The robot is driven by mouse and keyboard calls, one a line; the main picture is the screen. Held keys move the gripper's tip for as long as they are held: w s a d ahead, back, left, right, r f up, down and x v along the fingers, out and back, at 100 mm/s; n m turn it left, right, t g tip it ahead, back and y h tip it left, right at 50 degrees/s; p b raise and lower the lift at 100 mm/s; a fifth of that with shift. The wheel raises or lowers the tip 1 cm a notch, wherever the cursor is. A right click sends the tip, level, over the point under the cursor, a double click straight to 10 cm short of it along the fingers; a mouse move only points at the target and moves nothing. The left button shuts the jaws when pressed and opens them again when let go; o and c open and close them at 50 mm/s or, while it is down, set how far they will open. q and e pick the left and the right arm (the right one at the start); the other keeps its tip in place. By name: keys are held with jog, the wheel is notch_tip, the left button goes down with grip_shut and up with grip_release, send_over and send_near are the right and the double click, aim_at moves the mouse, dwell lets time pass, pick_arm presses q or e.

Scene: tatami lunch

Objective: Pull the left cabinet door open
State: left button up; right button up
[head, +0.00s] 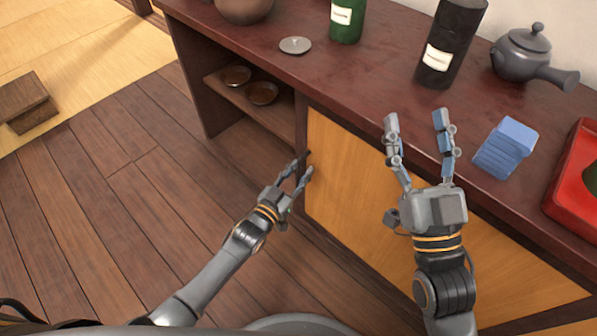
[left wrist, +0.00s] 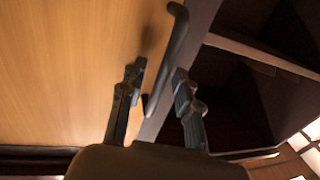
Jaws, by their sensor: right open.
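The left cabinet door (head: 345,180) is a light wooden panel under the dark counter, and it looks shut. It fills the left side of the left wrist view (left wrist: 70,70). Its dark bar handle (left wrist: 173,45) is near the door's edge beside the open shelf. My left gripper (head: 304,168) is at this edge with its fingers apart. In the left wrist view the handle runs between the two fingers (left wrist: 159,72), with gaps visible on both sides. My right gripper (head: 418,122) is open and empty above the counter's front edge.
The counter (head: 330,75) holds a saucer (head: 295,45), a green bottle (head: 347,20), a dark bottle (head: 450,42), a grey teapot (head: 522,55), a blue block (head: 505,147) and a red tray (head: 562,205). Bowls (head: 262,93) sit on the open shelf. The wooden floor (head: 130,190) at left is clear.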

pick_arm(q)
jog(key=v, duration=1.2)
